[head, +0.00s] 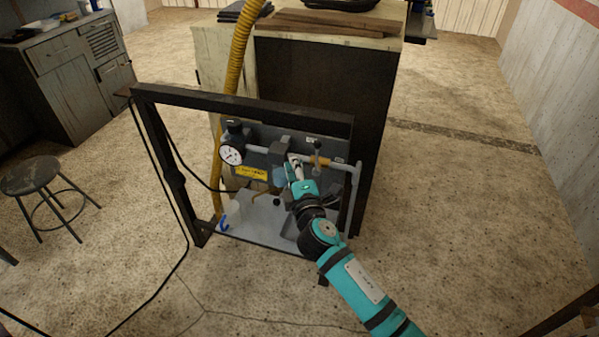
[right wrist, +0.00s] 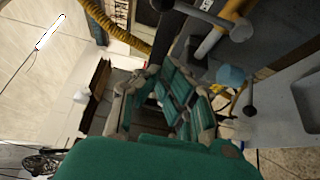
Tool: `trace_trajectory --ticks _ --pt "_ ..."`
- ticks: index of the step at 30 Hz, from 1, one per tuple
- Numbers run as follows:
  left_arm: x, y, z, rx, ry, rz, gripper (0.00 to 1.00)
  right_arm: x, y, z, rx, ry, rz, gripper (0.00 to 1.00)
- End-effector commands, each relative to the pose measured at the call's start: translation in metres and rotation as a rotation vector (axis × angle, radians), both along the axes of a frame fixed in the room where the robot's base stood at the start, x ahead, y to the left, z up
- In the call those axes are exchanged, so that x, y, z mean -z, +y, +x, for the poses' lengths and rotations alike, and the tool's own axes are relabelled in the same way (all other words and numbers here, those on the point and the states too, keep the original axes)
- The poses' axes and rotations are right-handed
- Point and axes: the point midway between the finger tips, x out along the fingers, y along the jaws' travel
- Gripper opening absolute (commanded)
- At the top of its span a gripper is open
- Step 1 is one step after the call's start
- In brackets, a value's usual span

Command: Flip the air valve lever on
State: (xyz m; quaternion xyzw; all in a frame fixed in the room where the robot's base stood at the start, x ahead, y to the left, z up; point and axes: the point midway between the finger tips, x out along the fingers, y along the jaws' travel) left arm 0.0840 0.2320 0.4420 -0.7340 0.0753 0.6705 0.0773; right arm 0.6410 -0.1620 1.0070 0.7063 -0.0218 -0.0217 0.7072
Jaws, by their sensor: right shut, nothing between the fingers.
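The air valve has a brass body (head: 319,160) on the grey pipe at the upper right of the panel. In the right wrist view, the brass part (right wrist: 212,40) and a grey round-ended lever (right wrist: 241,30) show at the top right. My right gripper (head: 294,162) is shut and empty, just left of the brass body in the head view. I cannot tell whether it touches the valve. It also shows in the right wrist view. My left gripper is out of view.
A dark frame (head: 245,103) surrounds the panel. A pressure gauge (head: 231,155) and a yellow label (head: 251,173) are left of the gripper. A grey tray (head: 262,232) lies below. A yellow hose (head: 239,55) hangs behind, and a stool (head: 31,176) stands left.

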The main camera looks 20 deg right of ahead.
Motion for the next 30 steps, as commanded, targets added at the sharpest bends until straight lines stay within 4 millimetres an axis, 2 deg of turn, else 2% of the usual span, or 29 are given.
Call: trace_trajectory --ticks 3,7,10,15,30 --pt "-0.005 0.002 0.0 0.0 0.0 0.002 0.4 -0.003 -0.002 0.028 0.001 -0.001 0.001 0.0" --pt "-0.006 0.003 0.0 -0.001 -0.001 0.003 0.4 -0.002 -0.003 0.051 0.001 0.0 0.001 0.0" --pt "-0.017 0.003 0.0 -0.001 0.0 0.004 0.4 -0.002 -0.022 0.039 0.002 0.003 -0.002 0.0" --pt "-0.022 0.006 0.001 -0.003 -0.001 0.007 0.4 -0.001 -0.036 0.033 0.0 0.001 0.0 0.0" --pt "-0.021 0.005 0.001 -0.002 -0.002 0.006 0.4 0.001 -0.041 0.031 0.0 -0.002 0.005 0.0"
